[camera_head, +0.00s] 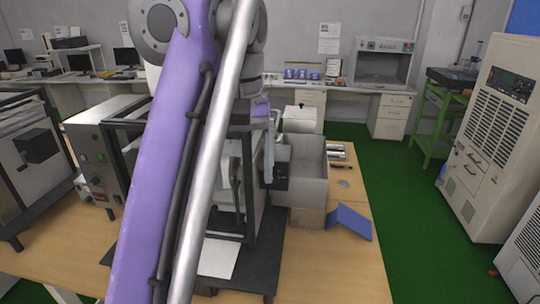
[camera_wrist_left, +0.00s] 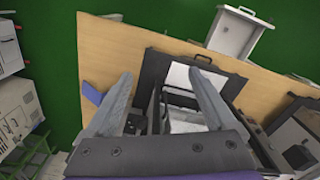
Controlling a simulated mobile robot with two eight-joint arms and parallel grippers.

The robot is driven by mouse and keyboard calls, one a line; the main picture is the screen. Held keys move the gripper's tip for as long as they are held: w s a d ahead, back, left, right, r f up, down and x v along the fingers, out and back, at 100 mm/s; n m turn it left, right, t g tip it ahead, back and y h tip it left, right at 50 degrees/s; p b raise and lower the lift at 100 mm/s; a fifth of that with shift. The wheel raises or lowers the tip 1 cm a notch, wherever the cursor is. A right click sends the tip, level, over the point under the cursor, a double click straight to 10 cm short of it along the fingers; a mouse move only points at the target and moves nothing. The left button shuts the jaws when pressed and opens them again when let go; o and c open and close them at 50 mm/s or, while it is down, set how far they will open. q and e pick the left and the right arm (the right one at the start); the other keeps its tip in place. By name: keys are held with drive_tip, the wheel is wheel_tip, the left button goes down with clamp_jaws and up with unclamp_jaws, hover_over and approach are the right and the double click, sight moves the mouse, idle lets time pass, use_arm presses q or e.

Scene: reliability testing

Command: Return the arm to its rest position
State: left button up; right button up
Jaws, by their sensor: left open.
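My left gripper (camera_wrist_left: 158,75) is open in the left wrist view, with its two grey fingers spread apart. Nothing is held between them. Below it in that view are a dark-framed machine with a white panel (camera_wrist_left: 194,78) and the wooden table. In the head view my purple left arm crosses the middle of the picture and hides much of the table behind it. The gripper end is only partly visible there, near the dark-framed machine (camera_head: 232,205) and a grey open box (camera_head: 305,170). My right gripper is not in view.
The wooden table (camera_head: 335,275) carries a grey control box (camera_head: 100,150) and a framed machine (camera_head: 30,165) at left. A blue folded piece (camera_head: 350,221) lies near the right edge. Green floor (camera_head: 420,220) is open toward the large white cabinet (camera_head: 490,140).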

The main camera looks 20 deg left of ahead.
use_arm(q)
drive_tip(key=shift+f, duration=0.1)
drive_tip(key=s+d+f+m+t, duration=0.1)
drive_tip(key=s+f+m+t, duration=0.1)
drive_tip(key=f, duration=1)
drive_tip(key=s+d+f+m+t, duration=0.1)
drive_tip(key=s+f+m+t, duration=0.1)
drive_tip(key=f, duration=1.1)
drive_tip(key=s+d+f+m+t, duration=0.1)
drive_tip(key=s+f+m+t, duration=0.1)
drive_tip(key=f, duration=1.1)
drive_tip(key=shift+s+d+m, duration=0.15)
drive_tip(key=shift+s+m, duration=0.1)
drive_tip(key=shift+m, duration=0.25)
